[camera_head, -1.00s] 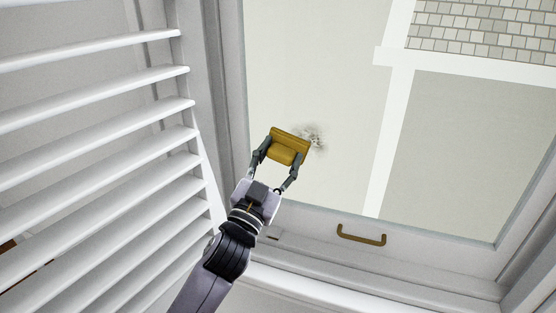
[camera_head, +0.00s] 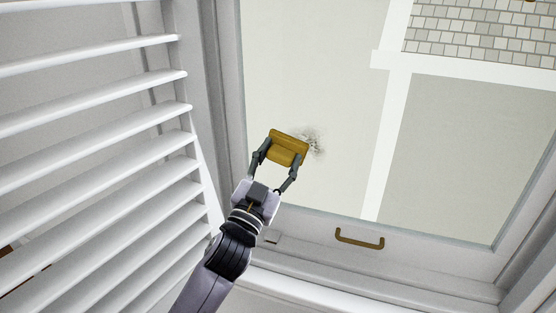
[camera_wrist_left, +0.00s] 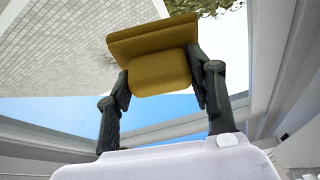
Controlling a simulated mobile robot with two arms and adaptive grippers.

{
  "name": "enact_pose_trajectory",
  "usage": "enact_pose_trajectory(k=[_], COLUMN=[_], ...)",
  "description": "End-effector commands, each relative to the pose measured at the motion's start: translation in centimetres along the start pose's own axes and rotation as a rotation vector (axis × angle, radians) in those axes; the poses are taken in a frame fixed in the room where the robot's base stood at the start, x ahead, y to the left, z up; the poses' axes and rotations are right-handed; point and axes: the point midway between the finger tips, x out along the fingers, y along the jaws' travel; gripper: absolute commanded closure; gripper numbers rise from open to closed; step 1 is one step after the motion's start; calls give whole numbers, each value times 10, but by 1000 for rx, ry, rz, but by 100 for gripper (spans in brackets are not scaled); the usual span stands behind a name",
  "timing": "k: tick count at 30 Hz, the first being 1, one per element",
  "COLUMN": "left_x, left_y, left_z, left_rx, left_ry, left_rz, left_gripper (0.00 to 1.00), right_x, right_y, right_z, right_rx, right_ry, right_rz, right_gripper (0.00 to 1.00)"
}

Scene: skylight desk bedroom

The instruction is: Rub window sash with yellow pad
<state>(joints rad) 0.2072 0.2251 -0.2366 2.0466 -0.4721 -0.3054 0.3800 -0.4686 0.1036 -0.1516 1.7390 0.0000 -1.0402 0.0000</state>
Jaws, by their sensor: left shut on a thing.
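The yellow pad (camera_head: 288,147) is gripped between the fingers of my left gripper (camera_head: 277,165), which is shut on it. In the left wrist view the pad (camera_wrist_left: 158,70) sits between both dark fingertips (camera_wrist_left: 158,86), with its wider flange at the far side. The window sash (camera_head: 420,255) has a pale frame around a large glass pane. In the head view the pad overlaps the glass just left of a grey smudge (camera_head: 314,142), and covers part of it. I cannot tell whether the pad touches the glass. My right gripper does not show.
White louvred slats (camera_head: 100,150) stand close to the left of my arm. A brass handle (camera_head: 360,238) sits on the lower sash rail. Pale bars and a tiled or brick surface (camera_head: 480,35) show through the glass. The pane right of the smudge is unobstructed.

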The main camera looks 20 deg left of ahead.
Motion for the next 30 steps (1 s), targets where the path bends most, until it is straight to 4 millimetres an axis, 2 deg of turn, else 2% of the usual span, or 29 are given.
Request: enact_pose_trajectory(k=[14,30], left_x=[7,9], left_y=[1,38], left_z=[2,-8], left_rx=[-1,-2], left_ry=[1,0], left_rz=[0,0], left_gripper=[79,79], right_x=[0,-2], right_y=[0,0], right_z=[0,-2], right_rx=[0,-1], right_ry=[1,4], right_rz=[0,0], right_gripper=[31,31])
